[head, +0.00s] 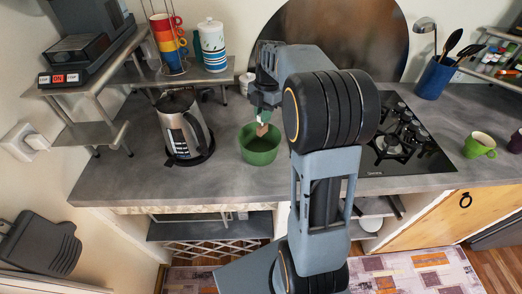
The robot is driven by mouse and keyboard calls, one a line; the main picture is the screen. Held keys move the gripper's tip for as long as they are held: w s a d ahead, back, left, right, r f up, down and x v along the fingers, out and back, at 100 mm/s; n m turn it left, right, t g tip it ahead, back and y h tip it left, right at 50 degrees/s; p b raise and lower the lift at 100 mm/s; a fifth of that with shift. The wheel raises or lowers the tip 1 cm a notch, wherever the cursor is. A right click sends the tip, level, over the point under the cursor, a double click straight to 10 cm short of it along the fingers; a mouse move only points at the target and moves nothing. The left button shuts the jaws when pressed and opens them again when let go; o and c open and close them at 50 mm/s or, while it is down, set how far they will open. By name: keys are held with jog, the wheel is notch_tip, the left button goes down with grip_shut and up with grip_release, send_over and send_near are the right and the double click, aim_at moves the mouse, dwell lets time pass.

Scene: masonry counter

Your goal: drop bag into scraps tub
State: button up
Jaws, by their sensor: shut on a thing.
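My gripper (262,112) points down over the counter and is shut on a small brown bag (262,130). The bag hangs just above or partly inside the mouth of a green tub (260,153); which of the two I cannot tell. The tub stands upright on the grey counter, left of my arm. Its far rim is partly hidden behind the gripper and bag. I take this green tub to be the scraps tub; no label shows.
A steel kettle (183,128) stands left of the tub. A black gas hob (401,140) lies to the right, partly behind my arm. A green cup (479,145) and blue utensil holder (434,78) stand further right. The counter (225,177) is clear in front of the tub.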

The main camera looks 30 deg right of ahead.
jog(key=shift+f, duration=0.75)
jog(key=o, duration=0.7)
jog(key=shift+r, duration=0.15)
jog(key=r, duration=0.4)
jog(key=d+r, duration=0.1)
jog(key=r, duration=0.4)
jog(key=d+r, duration=0.1)
jog(key=r, duration=0.3)
jog(key=shift+w+r, duration=0.25)
jog(key=shift+w, duration=0.15)
jog(key=shift+a, duration=0.1)
